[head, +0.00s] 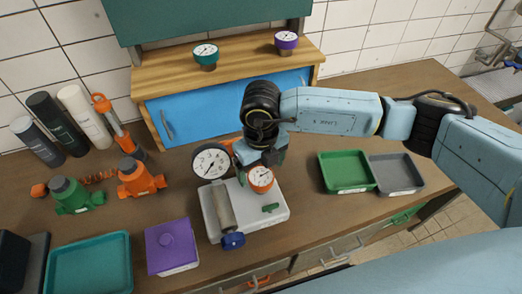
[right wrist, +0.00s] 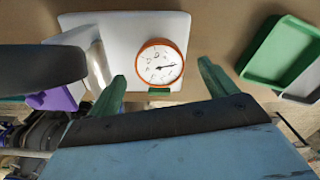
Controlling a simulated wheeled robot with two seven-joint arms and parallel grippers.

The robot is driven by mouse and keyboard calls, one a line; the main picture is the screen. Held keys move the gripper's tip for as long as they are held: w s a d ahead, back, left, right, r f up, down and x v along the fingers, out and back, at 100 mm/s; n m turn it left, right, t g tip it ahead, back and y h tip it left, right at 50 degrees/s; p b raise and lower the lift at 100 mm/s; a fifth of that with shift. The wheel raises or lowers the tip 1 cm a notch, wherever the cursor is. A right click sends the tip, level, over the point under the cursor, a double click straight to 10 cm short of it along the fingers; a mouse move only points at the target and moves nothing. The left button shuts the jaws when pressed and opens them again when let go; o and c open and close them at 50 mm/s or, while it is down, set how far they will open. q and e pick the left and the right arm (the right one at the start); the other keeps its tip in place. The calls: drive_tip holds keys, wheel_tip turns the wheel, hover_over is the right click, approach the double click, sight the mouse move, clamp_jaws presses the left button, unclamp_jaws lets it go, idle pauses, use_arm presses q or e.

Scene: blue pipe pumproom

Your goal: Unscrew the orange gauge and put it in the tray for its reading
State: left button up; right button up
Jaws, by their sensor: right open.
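The orange gauge (head: 261,179), with a white round dial, sits upright on the pale grey test block (head: 271,214). In the right wrist view the orange gauge (right wrist: 160,64) faces the camera, its needle pointing right; the numbers are too small to read. My right gripper (head: 268,158) is just behind and above the gauge. Its green fingers (right wrist: 162,74) are open, one on each side of the gauge with gaps. A green tray (head: 333,182) and a grey tray (head: 410,190) stand to the right. My left gripper is not in view.
A larger white dial gauge (head: 211,162), a metal cylinder (head: 222,207) and a blue knob (head: 233,241) crowd the block's left. A purple box (head: 172,246) and a teal tray (head: 88,265) lie further left. Teal (head: 205,54) and purple (head: 286,41) gauges stand on the wooden shelf.

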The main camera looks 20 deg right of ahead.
sight(261, 175)
wheel_tip(261, 175, down, 6)
drive_tip(key=shift+r, duration=0.1)
idle(0.4)
